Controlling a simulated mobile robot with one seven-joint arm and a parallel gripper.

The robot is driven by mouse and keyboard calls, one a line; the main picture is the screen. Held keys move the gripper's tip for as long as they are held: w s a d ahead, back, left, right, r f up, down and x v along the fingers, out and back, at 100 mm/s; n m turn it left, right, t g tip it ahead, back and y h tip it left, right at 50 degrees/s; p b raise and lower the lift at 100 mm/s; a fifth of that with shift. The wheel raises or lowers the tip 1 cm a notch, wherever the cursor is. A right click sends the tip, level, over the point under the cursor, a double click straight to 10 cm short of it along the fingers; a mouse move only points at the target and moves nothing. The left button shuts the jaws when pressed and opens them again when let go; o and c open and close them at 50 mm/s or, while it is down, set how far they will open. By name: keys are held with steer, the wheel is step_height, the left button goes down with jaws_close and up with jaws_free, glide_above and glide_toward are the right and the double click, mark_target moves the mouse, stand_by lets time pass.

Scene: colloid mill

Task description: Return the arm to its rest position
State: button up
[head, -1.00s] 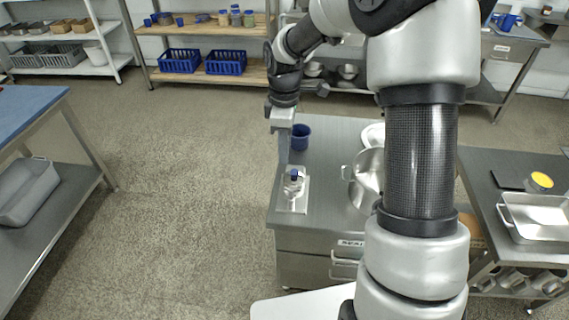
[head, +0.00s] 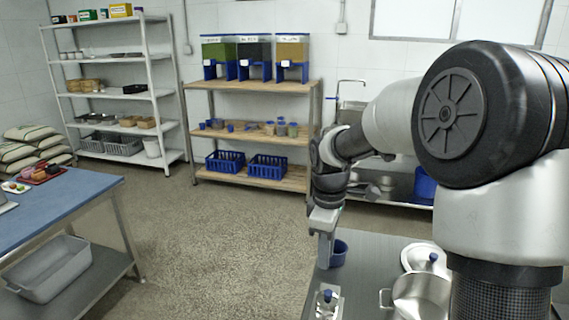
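My arm rises at the right of the head view and reaches over a steel worktable (head: 369,268).
A steel pot (head: 415,298) and a white dish (head: 420,257) stand on the worktable beside my arm. A blue-topped table (head: 60,212) is at the left. Shelves with blue crates (head: 267,169) and dispensers (head: 254,58) line the back wall. The floor between is clear.

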steer(key=s+d+r+m+t+p, duration=0.2)
steer(key=s+r+m+t+p, duration=0.3)
steer(key=s+r+m, duration=0.8)
steer(key=s+r+p, duration=0.1)
steer(key=s+r, duration=0.5)
steer(key=s, duration=0.3)
steer(key=shift+s+r+p, duration=0.2)
steer(key=shift+s+p, duration=0.15)
steer(key=shift+s, duration=0.05)
steer(key=shift+o, duration=0.4)
steer(key=shift+d, duration=0.1)
